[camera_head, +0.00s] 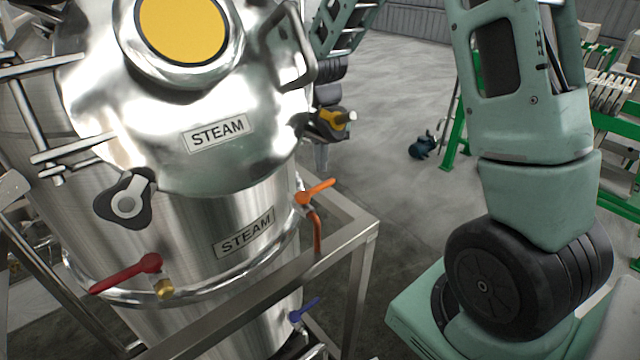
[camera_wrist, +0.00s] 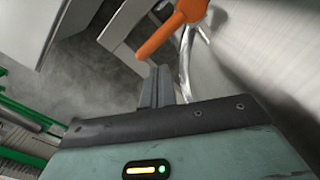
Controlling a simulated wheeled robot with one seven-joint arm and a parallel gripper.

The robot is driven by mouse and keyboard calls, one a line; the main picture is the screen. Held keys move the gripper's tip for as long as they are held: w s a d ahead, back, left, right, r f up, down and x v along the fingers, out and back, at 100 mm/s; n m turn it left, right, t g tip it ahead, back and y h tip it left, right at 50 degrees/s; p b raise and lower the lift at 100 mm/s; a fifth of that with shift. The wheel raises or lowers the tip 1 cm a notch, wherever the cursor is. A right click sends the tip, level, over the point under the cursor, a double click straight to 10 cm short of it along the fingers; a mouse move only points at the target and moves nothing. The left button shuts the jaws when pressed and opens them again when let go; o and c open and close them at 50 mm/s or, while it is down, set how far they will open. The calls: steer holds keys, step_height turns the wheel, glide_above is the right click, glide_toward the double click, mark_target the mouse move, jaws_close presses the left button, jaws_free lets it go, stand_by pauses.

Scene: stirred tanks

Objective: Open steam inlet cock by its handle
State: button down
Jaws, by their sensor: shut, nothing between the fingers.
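An orange lever handle (camera_head: 315,191) sits on the right side of the steel tank (camera_head: 190,225), near the lower STEAM label (camera_head: 245,232). An orange pipe runs down beneath it. In the wrist view the orange handle (camera_wrist: 172,32) slants across the top, its free end close to my fingertips. My gripper (camera_wrist: 160,72) is shut and empty, just below that end in the picture. I cannot tell whether they touch.
A red handle (camera_head: 126,273) with a brass fitting is at the tank's left front. A blue handle (camera_head: 304,311) is lower right. A steel frame (camera_head: 345,240) surrounds the tank. Grey floor (camera_head: 400,100) is open behind.

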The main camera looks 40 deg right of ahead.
steer(key=shift+f, duration=0.15)
steer(key=shift+f+b, duration=1.15)
steer(key=shift+f, duration=0.55)
steer(key=shift+s, duration=2.15)
steer(key=shift+w, duration=0.4)
steer(key=shift+r, duration=0.15)
step_height(320, 180, up, 7)
steer(key=p, duration=0.6)
glide_above(331, 180)
steer(key=shift+s+a, duration=0.25)
steer(key=shift+s, duration=0.05)
